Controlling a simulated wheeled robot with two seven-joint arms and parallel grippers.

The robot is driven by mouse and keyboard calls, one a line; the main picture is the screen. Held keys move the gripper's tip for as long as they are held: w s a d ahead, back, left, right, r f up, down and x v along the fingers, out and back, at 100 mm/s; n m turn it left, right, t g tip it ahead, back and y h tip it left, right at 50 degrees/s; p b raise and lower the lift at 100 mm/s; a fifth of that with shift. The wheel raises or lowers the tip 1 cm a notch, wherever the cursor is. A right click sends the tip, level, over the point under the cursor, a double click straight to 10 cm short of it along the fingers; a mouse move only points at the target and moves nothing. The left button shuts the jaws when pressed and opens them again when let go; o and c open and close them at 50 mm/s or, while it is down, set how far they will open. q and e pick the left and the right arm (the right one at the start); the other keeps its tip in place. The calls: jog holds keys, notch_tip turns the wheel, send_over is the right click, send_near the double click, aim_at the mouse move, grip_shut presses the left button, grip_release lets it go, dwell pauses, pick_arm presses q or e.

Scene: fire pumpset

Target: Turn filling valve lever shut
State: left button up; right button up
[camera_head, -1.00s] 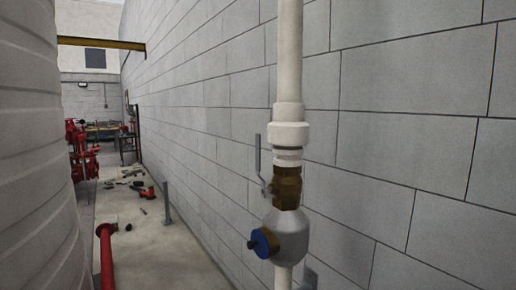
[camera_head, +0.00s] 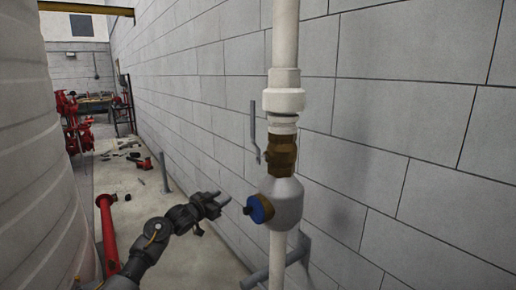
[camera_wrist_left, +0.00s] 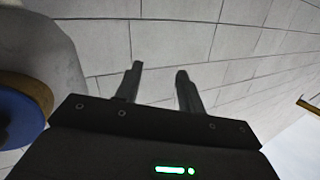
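The filling valve lever (camera_head: 254,130) is a thin grey handle standing upright on the left side of a brass valve body (camera_head: 281,156). The valve sits on a vertical white pipe (camera_head: 285,40), above a grey fitting with a blue cap (camera_head: 260,209). My left gripper (camera_head: 222,200) is in front of the wall, left of the blue cap and below the lever, apart from both. In the left wrist view its two fingers (camera_wrist_left: 158,85) are spread with only wall between them. The lever does not show in the left wrist view. My right gripper is not in view.
A large ribbed white tank (camera_head: 40,160) stands at the left. A red pipe (camera_head: 107,235) rises from the floor beside it. The block wall (camera_head: 400,130) runs close behind the valve. Tools (camera_head: 140,160) lie on the floor farther back.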

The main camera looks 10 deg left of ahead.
pick_arm(q)
notch_tip(320, 180, up, 20)
jog(key=s+d+m+t+h, duration=0.1)
jog(key=s+d+m+h, duration=0.1)
jog(key=s+h, duration=0.1)
jog(key=s+d+r+m+g+h, duration=0.1)
jog(key=s+d+r+h, duration=0.1)
jog(key=s+r, duration=0.3)
jog(key=s+d+r+m+h, duration=0.2)
jog(key=r, duration=0.6)
jog(key=n+g, duration=0.2)
send_near(252, 115)
jog(key=shift+x, duration=1)
jog(key=p+x, duration=0.4)
jog(key=x, duration=0.4)
jog(key=shift+w+d+f, duration=0.1)
jog(key=shift+w, duration=0.2)
jog(key=shift+w+d, duration=0.45)
jog(key=shift+w+f, duration=0.15)
